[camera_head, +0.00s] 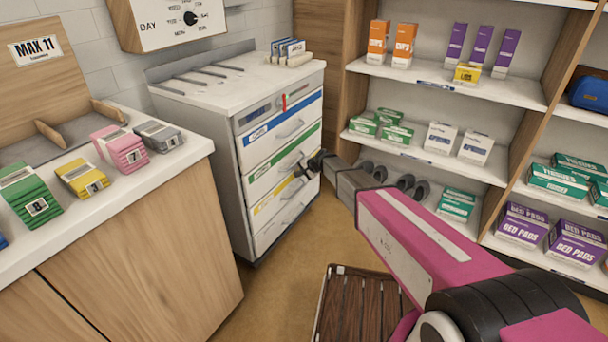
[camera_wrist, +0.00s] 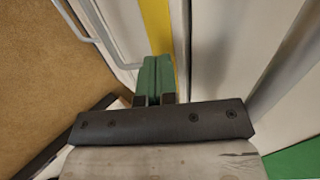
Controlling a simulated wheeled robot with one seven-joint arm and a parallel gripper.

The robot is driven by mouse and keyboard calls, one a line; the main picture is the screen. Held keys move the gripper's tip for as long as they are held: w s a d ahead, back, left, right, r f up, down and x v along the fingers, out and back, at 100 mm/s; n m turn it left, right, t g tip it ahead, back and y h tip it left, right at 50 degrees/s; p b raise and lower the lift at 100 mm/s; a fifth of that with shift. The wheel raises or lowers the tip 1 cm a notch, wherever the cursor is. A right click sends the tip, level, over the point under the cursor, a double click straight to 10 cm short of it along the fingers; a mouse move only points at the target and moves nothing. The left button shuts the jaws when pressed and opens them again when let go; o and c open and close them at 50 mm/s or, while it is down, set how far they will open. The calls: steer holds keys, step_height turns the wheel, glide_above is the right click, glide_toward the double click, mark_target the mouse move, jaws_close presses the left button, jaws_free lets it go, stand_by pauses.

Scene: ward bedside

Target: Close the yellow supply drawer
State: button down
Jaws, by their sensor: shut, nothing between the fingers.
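The white supply cabinet (camera_head: 197,120) stands left of centre, with blue, green and yellow striped drawers. The yellow supply drawer (camera_head: 266,207) is below the green one; it looks nearly flush in the head view, but I cannot tell whether a small gap remains. My gripper (camera_head: 303,170) is at the drawer fronts' right side, in front of part of the yellow drawer. In the wrist view my gripper's green fingers (camera_wrist: 156,80) are together and empty, their tips at the yellow stripe (camera_wrist: 158,35). Contact is unclear. A drawer handle (camera_wrist: 88,30) shows to the left.
The green drawer (camera_head: 265,176) is above, and the blue drawer (camera_head: 265,135) above that. Stocked shelves (camera_head: 440,75) stand right. A brown slatted item (camera_head: 350,310) is on the floor near my arm. Bare floor lies before the cabinet.

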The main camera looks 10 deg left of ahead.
steer(key=shift+w+a+r, duration=0.2)
steer(key=shift+w+a, duration=0.15)
steer(key=shift+a, duration=0.25)
steer(key=shift+w+a+r, duration=0.2)
steer(key=shift+w+a, duration=0.15)
steer(key=shift+a, duration=0.2)
steer(key=s+d+r+n+g+h, duration=0.1)
steer(key=s+d+r+h, duration=0.1)
steer(key=s+d, duration=0.8)
steer(key=s+d+r+n+g+h, duration=0.1)
steer(key=s+d+r+h, duration=0.2)
steer(key=s+d, duration=0.7)
steer(key=s+d+r+n+g+h, duration=0.1)
steer(key=s+d, duration=0.9)
steer(key=d, duration=1.8)
step_height(320, 180, up, 2)
steer(key=n+h, duration=0.1)
steer(key=h, duration=0.1)
steer(key=shift+r+h, duration=0.25)
steer(key=shift+h, duration=0.05)
